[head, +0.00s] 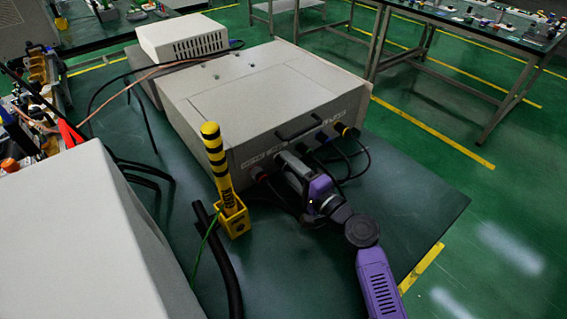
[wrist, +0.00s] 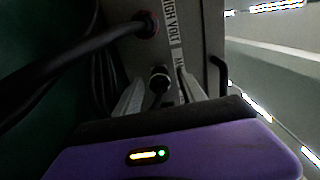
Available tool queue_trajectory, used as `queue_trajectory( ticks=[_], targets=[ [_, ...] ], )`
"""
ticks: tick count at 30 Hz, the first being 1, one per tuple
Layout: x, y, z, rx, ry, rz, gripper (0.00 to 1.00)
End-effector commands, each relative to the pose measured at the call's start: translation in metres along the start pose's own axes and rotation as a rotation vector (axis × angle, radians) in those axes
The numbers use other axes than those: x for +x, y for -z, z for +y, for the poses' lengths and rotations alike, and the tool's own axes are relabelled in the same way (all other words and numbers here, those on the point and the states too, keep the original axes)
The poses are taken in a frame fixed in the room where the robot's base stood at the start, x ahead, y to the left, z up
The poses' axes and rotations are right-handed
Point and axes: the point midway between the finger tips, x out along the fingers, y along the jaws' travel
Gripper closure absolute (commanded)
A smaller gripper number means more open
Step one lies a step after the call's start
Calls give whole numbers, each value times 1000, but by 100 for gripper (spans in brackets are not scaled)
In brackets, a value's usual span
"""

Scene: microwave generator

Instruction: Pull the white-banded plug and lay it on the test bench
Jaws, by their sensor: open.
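The generator (head: 250,110) is a grey box on the dark green test bench (head: 415,195). In the head view my gripper (head: 283,163) is at its front panel, among the plugs. In the wrist view my gripper (wrist: 160,92) is open, with one finger on each side of a black plug (wrist: 159,80). This plug has a pale ring at its panel end and seems to be the white-banded one, still seated in the panel. I cannot tell whether the fingers touch it. In the head view my gripper hides it.
A red-ringed plug (wrist: 150,27) with a thick black cable sits beside it. Blue (head: 322,138) and yellow (head: 344,130) plugs are farther right, below a black handle (head: 299,122). A yellow-black post (head: 217,170) stands left. The bench's right front is clear.

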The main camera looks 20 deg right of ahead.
Motion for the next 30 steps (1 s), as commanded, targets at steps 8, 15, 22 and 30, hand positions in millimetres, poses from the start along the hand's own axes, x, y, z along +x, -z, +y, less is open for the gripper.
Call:
queue_trajectory(
  ticks=[8,15,22,30],
  targets=[
    [0,0,0,-1,0,0,52],
    [0,0,0,-1,0,0,52],
    [0,0,0,-1,0,0,81],
    [0,0,0,-1,0,0,100]
  ],
)
